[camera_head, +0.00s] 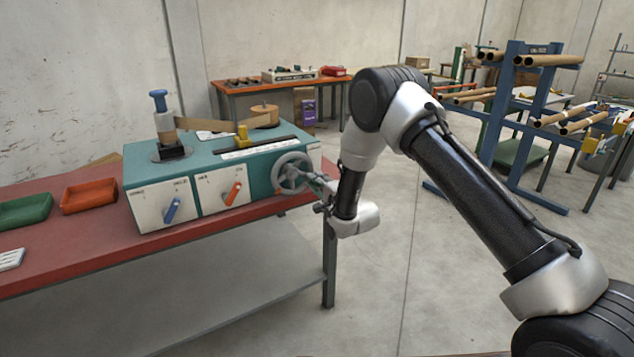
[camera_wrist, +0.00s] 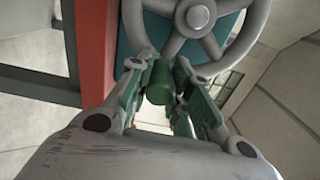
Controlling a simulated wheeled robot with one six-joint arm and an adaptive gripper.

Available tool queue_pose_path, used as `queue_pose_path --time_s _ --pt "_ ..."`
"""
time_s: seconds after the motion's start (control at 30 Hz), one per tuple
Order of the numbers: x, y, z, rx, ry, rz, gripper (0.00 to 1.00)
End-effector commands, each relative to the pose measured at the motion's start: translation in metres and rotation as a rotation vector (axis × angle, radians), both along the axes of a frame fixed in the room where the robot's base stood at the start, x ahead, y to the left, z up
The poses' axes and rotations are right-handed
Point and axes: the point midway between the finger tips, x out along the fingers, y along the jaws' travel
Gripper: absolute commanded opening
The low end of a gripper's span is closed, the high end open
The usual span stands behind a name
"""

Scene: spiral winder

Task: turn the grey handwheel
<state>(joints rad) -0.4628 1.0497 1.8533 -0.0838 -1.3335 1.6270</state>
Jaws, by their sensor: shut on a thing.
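The grey handwheel (camera_head: 291,173) is on the right end of the front of the teal winder box (camera_head: 258,146). It also fills the top of the wrist view (camera_wrist: 198,16), with its hub, spokes and rim visible. A green handle (camera_wrist: 158,84) stands out from the lower rim. My gripper (camera_wrist: 158,72) is shut on this green handle, one finger on each side. In the head view my gripper (camera_head: 320,184) reaches the wheel from the right, and the handle is hidden there.
The box stands on a red bench (camera_head: 62,243). It carries a blue lever (camera_head: 172,211), an orange lever (camera_head: 233,193) and a blue-topped post (camera_head: 158,98). A green tray (camera_head: 24,212) and an orange tray (camera_head: 90,196) lie left. A blue rack (camera_head: 508,97) stands behind right.

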Motion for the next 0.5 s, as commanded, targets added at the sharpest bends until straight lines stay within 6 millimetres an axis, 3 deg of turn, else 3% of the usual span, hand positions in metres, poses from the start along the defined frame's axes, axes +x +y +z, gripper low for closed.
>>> queue_pose_path --time_s 0.17,0.2,0.3,0.5 --pt "0.0006 -0.0021 -0.0009 -0.001 0.002 -0.005 0.0" --pt "0.0006 -0.0021 -0.0009 -0.001 0.002 -0.005 0.28" --pt "0.0004 -0.0017 -0.0008 -0.001 0.001 -0.004 0.44" --pt "0.0002 -0.0009 -0.0004 -0.001 0.0 -0.002 0.44"
